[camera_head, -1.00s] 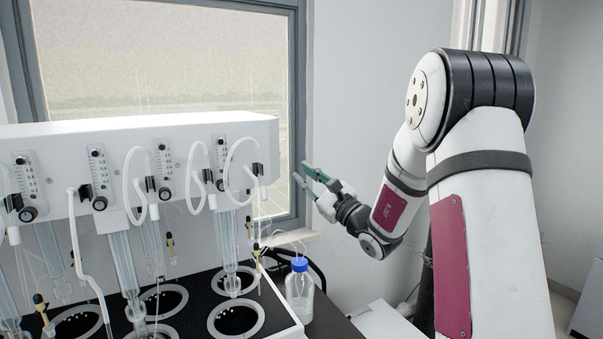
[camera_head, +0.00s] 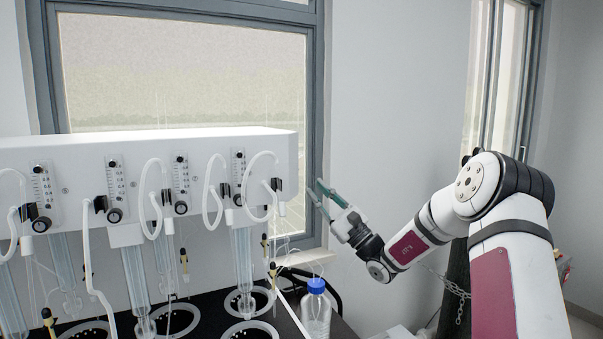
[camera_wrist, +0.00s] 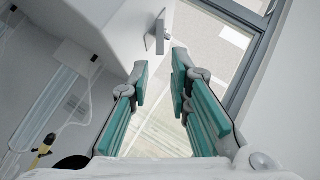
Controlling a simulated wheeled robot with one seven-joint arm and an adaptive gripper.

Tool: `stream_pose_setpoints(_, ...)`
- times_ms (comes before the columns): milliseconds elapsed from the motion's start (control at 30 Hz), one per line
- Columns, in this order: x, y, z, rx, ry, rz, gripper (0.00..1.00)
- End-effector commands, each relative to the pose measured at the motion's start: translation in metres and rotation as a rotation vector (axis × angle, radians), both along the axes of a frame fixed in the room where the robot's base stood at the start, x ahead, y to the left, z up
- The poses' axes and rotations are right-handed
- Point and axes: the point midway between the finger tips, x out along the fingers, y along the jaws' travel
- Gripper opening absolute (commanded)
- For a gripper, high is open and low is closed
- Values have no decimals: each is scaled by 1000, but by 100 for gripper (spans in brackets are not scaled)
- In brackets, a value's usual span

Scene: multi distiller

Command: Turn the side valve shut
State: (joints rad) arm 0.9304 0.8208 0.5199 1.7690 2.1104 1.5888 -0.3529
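The distiller (camera_head: 120,150) is a long white housing with flow gauges and tubes on its front. In the wrist view a grey, flat, lever-like piece, which looks like the side valve (camera_wrist: 160,34), sticks out from the end face of the white housing. That end face and the valve cannot be made out in the head view. My gripper (camera_head: 317,188) is just right of the housing's right end. Its teal fingers also show in the wrist view (camera_wrist: 160,68), spread apart and empty. The valve is beyond the fingertips, roughly in line with the gap, apart from them.
A clear bottle with a blue cap (camera_head: 317,308) stands below my gripper, beside the black heater deck (camera_head: 205,305). A window (camera_head: 190,80) is behind the distiller. White tubes (camera_head: 262,185) hang at its front. The space right of the housing is open towards the wall.

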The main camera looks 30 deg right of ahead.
Motion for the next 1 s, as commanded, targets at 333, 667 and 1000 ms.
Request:
stream_pose_setpoints(333,42,22,37,0,-2,1,18)
stream_pose_setpoints(667,54,28,46,1,1,-1,18)
stream_pose_setpoints(1000,54,28,46,1,1,-1,0)
